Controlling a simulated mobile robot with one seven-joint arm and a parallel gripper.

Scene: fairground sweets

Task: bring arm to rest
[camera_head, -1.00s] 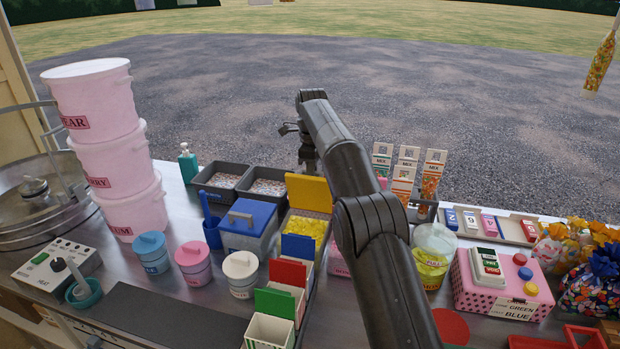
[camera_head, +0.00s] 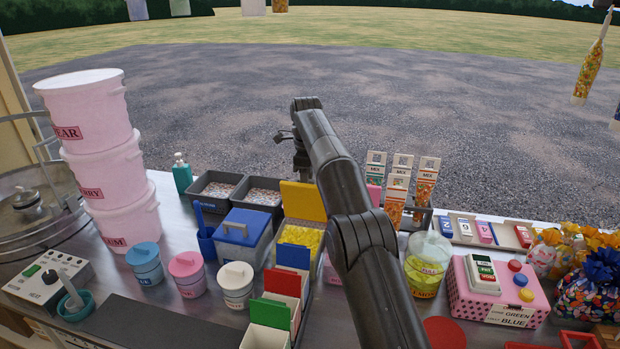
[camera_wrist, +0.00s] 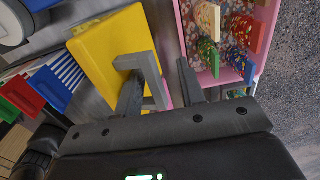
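My arm (camera_head: 345,200) reaches out over the counter, with its elbow in the middle of the head view. My gripper, at the arm's far end, is mostly hidden there behind the forearm. In the wrist view my gripper (camera_wrist: 160,88) shows two dark fingers standing apart, with nothing clearly held. A yellow lid (camera_wrist: 105,45) with a grey bracket-like handle (camera_wrist: 145,65) lies beyond the fingers. The handle overlaps the gap in the picture; I cannot tell how far away it is. The yellow lid (camera_head: 303,200) stands raised behind a tub of yellow sweets in the head view.
Pink stacked tubs (camera_head: 103,160) stand at left. Small lidded pots and coloured-lid boxes (camera_head: 270,312) fill the front. A sweets jar (camera_head: 428,262), mix tubes (camera_head: 427,180) and a pink button box (camera_head: 497,300) stand right of my arm. Gravel beyond the counter is clear.

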